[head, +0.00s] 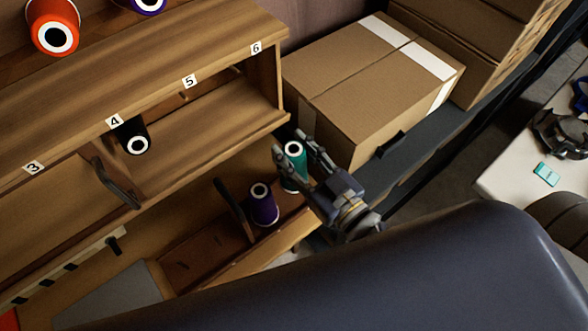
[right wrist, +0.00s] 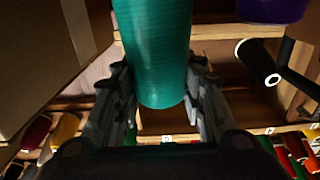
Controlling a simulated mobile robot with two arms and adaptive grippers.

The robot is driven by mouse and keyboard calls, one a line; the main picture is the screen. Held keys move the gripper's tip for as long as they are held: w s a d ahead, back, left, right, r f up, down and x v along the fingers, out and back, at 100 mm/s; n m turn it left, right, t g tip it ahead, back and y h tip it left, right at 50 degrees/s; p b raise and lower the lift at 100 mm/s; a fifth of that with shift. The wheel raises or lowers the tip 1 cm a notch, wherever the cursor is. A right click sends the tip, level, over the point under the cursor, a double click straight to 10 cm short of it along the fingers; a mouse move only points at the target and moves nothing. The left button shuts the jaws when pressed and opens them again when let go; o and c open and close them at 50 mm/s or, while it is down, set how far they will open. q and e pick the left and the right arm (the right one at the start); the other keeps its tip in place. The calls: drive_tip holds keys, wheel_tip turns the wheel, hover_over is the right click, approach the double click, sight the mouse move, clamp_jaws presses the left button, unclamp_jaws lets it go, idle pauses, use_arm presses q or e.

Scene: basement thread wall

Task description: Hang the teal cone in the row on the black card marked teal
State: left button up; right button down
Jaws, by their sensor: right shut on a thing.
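The teal cone (head: 293,168) stands between the fingers of my right gripper (head: 291,148), near the right end of the wooden shelving. In the right wrist view the teal cone (right wrist: 157,50) fills the space between both fingers of the right gripper (right wrist: 160,85), which is shut on it. No black card marked teal can be made out. Small black pieces (head: 115,243) show on a pale strip at the lower left, with no readable words. My left gripper is not in view.
A purple cone (head: 262,207) stands in a wooden tray (head: 200,262) left of my gripper. A black cone (head: 136,143) sits in the numbered shelf (head: 205,120). A cardboard box (head: 365,85) stands close behind the gripper. An orange cone (head: 53,30) is at upper left.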

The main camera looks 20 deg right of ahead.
sight(301, 171)
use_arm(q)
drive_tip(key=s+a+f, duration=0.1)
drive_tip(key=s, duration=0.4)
use_arm(e)
wheel_tip(301, 171, down, 3)
drive_tip(key=shift+s+f, duration=0.1)
drive_tip(key=shift+s, duration=0.05)
wheel_tip(301, 171, down, 3)
drive_tip(key=shift+f+b, duration=0.1)
drive_tip(key=shift+b, duration=0.45)
drive_tip(key=c, duration=1)
unclamp_jaws()
drive_tip(key=shift+f, duration=0.1)
drive_tip(key=shift+c, duration=0.2)
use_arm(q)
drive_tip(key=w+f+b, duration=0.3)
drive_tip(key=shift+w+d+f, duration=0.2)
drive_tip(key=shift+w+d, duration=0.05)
use_arm(e)
drive_tip(key=v, duration=1.1)
drive_tip(key=shift+s+d, duration=0.15)
drive_tip(key=shift+s, duration=0.25)
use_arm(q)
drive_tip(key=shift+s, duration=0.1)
use_arm(e)
drive_tip(key=shift+s, duration=0.1)
